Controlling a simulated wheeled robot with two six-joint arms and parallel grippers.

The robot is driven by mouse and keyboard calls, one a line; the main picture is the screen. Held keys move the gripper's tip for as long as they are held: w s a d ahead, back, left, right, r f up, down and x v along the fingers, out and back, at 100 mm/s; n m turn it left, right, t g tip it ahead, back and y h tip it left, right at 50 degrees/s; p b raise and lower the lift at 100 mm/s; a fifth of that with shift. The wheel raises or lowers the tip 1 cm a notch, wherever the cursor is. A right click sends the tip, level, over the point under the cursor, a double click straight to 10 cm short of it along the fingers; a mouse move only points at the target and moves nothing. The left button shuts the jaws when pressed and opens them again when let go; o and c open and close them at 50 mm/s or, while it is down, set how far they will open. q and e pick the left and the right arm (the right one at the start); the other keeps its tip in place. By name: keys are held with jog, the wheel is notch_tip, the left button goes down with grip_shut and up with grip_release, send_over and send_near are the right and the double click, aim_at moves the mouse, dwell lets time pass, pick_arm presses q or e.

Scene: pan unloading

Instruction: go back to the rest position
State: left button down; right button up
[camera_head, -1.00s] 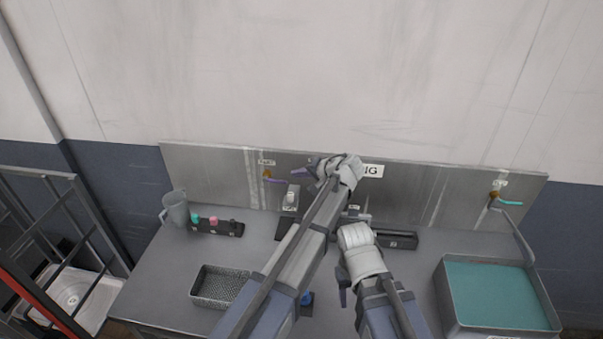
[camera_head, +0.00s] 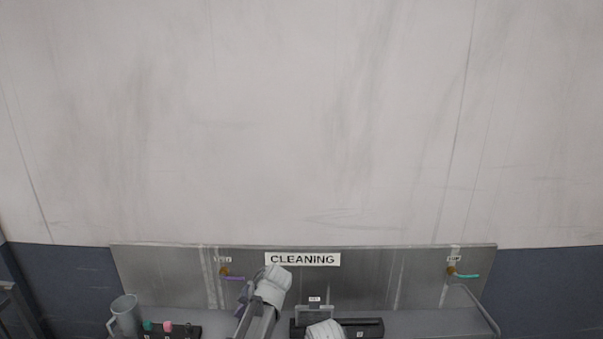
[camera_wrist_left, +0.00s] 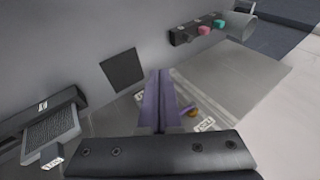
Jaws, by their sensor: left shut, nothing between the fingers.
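My left gripper (camera_head: 241,304) is at the bottom of the head view, in front of the metal back panel, its purple fingers left of the white wrist. In the left wrist view its two purple fingers (camera_wrist_left: 158,102) lie together, shut and empty. It holds nothing and is apart from the things on the counter. Only a white part of my right arm shows at the bottom edge of the head view; its gripper is out of frame.
A metal panel (camera_head: 390,278) carries a CLEANING sign (camera_head: 302,259), a purple-handled tap (camera_head: 234,278) and a teal-handled tap (camera_head: 466,275). A grey jug (camera_head: 125,316) and a dark holder with coloured pieces (camera_head: 178,331) stand at left. A mesh-topped item (camera_wrist_left: 50,135) shows in the wrist view.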

pick_arm(q)
jog(key=s+d+f+n+g+h, duration=0.1)
jog(key=s+f+h, duration=0.15)
jog(key=s, duration=0.65)
jog(key=s+f+g+h, duration=0.1)
jog(key=s+h, duration=0.3)
jog(key=s, duration=0.5)
jog(key=s+d+f+m+b, duration=0.1)
jog(key=d+f+b, duration=0.2)
jog(key=s+d+f+m+g+y+b, duration=0.1)
jog(key=s+d+f+b, duration=0.1)
jog(key=d+f+b, duration=0.2)
jog(key=s+d+f+m+b, duration=0.1)
jog(key=d+f+b, duration=0.2)
jog(key=d+f, duration=0.1)
jog(key=shift+s+d+m+y+b, duration=0.1)
jog(key=shift+s+m+y+b, duration=0.15)
jog(key=shift+m+b, duration=0.05)
pick_arm(e)
notch_tip(320, 180, down, 11)
jog(key=shift+r, duration=0.2)
pick_arm(q)
jog(key=shift+s+d, duration=0.1)
jog(key=shift+r, duration=0.1)
